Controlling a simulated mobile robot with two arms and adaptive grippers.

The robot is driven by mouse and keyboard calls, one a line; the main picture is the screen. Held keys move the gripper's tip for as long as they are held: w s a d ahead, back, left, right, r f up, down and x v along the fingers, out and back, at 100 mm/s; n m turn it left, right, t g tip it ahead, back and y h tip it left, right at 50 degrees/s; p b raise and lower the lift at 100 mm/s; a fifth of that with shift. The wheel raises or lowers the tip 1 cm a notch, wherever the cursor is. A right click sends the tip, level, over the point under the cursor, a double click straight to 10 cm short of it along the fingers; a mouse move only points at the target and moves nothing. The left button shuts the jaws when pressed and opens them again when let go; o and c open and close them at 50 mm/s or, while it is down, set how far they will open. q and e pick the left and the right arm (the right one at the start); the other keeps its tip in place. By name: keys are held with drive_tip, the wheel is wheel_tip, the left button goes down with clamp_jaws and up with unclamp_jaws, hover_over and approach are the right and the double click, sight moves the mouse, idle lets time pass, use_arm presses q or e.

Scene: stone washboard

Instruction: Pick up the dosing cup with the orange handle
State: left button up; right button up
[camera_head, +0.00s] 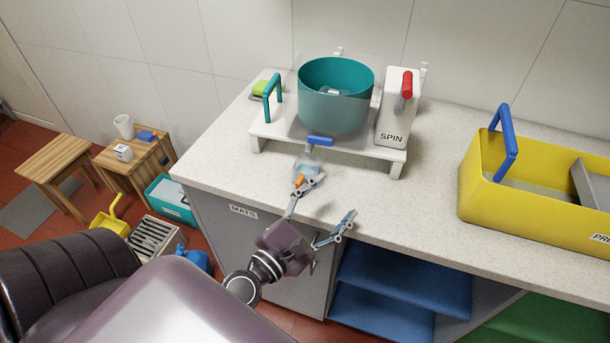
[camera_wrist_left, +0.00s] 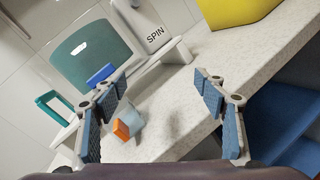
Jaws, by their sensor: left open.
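The dosing cup (camera_head: 309,166) is a small pale, see-through cup with an orange handle (camera_head: 299,180). It stands on the speckled counter near its front edge, in front of the white spin stand. My left gripper (camera_head: 326,200) is open and empty at the counter edge, with one finger close to the orange handle and partly overlapping the cup in the head view. In the left wrist view the cup (camera_wrist_left: 133,119) and its orange handle (camera_wrist_left: 121,130) lie beside the left finger, toward the inside of the open jaws. I cannot tell whether they touch. My right gripper is not in view.
A teal drum (camera_head: 336,110) sits on the white stand (camera_head: 355,150) beside a SPIN box (camera_head: 397,118) with a red handle. A yellow bin (camera_head: 520,210) with a blue handle is at the right. Blue shelves (camera_head: 400,285) lie below. The counter right of the cup is clear.

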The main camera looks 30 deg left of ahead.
sight(303, 173)
use_arm(q)
drive_tip(key=a+n+y, duration=0.2)
drive_tip(key=a+n, duration=0.1)
drive_tip(key=a+f+n+y, duration=0.1)
drive_tip(key=a+n+y, duration=0.1)
drive_tip(key=a+n, duration=0.1)
drive_tip(key=a+n+y, duration=0.1)
drive_tip(key=a+n, duration=0.2)
drive_tip(key=n, duration=0.1)
drive_tip(key=shift+s+a+f+y, duration=0.1)
drive_tip(key=shift+s+f+y, duration=0.2)
drive_tip(key=shift+y, duration=0.1)
drive_tip(key=shift+w+a+r+g+p, duration=0.1)
drive_tip(key=shift+w+a+g+p, duration=0.05)
drive_tip(key=shift+w+p, duration=0.25)
drive_tip(key=shift+w+a+g+p, duration=0.15)
drive_tip(key=shift+w+p, duration=0.1)
drive_tip(key=shift+w, duration=0.2)
drive_tip(key=p+x, duration=0.1)
drive_tip(key=x, duration=0.4)
drive_tip(key=shift+p, duration=0.4)
drive_tip(key=shift+w+f, duration=0.3)
drive_tip(key=shift+w, duration=0.15)
drive_tip(key=c, duration=1.3)
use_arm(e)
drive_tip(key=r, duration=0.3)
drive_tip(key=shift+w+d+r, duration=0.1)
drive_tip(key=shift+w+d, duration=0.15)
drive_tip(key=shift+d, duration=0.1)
